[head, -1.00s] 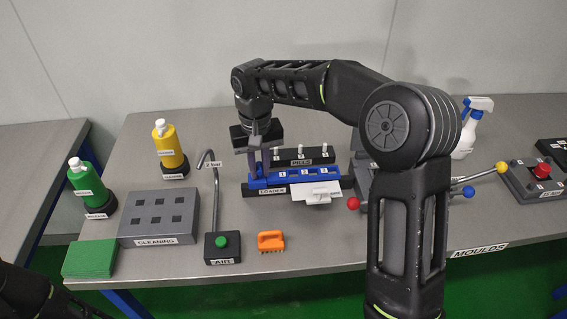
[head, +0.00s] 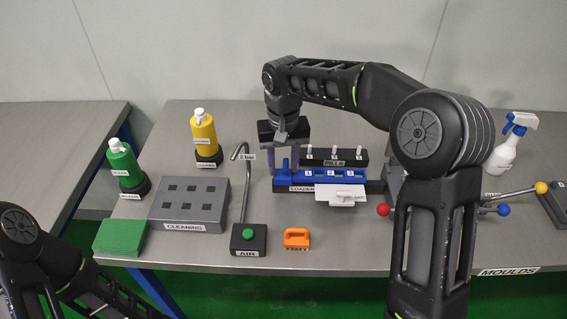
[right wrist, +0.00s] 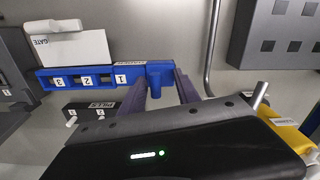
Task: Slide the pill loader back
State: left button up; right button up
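The pill loader (head: 346,172) is a blue bar with numbered pockets and a raised blue post (head: 285,164) at its left end. It lies on a dark base labelled LOADER, in front of the dark PILLS block (head: 350,157). In the right wrist view the loader (right wrist: 100,78) and its post (right wrist: 160,76) show clearly. My right gripper (head: 285,170) is at the left end, its fingers apart on either side of the post. In the right wrist view the fingers (right wrist: 162,82) stand astride the post; contact is not clear. My left gripper is out of view.
A white GATE piece (head: 334,190) is at the loader's front. The AIR box (head: 249,238) with its bent pipe, the grey CLEANING block (head: 190,210) and an orange brush (head: 297,238) are nearby. Levers with coloured knobs (head: 383,210) are to the right.

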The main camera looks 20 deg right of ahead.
notch_tip(320, 180, up, 8)
jog(key=shift+f, duration=0.1)
dwell(0.5)
dwell(0.4)
